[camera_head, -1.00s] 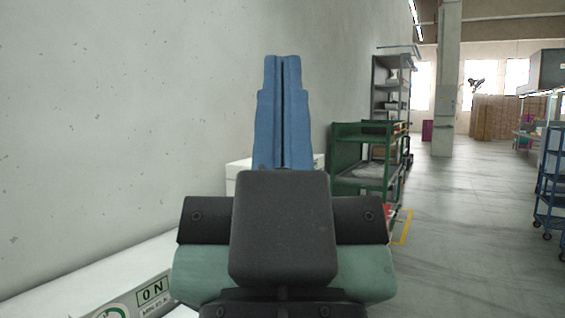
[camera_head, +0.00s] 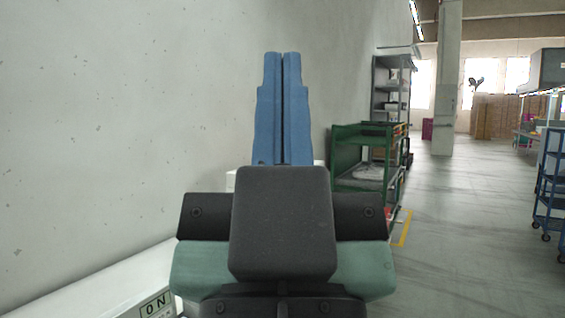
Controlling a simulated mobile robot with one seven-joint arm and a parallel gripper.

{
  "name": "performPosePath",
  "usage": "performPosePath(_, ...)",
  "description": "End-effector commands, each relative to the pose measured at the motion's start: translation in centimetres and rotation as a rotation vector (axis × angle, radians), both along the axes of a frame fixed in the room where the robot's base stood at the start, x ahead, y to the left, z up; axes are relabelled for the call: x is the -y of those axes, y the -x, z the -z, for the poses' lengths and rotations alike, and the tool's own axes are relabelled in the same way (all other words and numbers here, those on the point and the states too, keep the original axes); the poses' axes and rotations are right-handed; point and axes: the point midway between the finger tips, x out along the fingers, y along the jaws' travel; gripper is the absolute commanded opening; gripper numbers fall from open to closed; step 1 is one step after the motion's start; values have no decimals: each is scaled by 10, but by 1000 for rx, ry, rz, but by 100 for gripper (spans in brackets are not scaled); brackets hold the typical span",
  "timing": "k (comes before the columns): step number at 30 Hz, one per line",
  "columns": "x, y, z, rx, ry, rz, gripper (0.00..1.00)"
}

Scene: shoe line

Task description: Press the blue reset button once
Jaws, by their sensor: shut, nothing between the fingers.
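My gripper (camera_head: 282,55) is in the middle of the head view, with its two blue fingers pointing up and shut together, nothing between them. Its dark and green body fills the lower middle. No blue reset button shows in this view; whether my gripper hides it I cannot tell. A white surface (camera_head: 100,285) at the lower left carries a label (camera_head: 157,306) reading "ON", cut off by the bottom edge.
A plain grey wall (camera_head: 120,110) fills the left. A white box-like thing (camera_head: 231,181) is partly hidden behind my gripper. A green cart (camera_head: 358,183) and grey shelving (camera_head: 390,85) stand to the right. A blue rack (camera_head: 553,185) is at the right edge, with open floor (camera_head: 470,220) between.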

Motion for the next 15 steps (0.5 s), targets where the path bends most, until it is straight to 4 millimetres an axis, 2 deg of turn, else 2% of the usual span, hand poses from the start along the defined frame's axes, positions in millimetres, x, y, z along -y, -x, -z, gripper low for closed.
performPosePath(1,0,0,-30,1,0,0,0)
performPosePath(9,0,0,-120,1,1,-1,0)
performPosePath(12,-1,0,-142,1,1,-1,0)
performPosePath(15,-1,0,-154,1,1,-1,0)
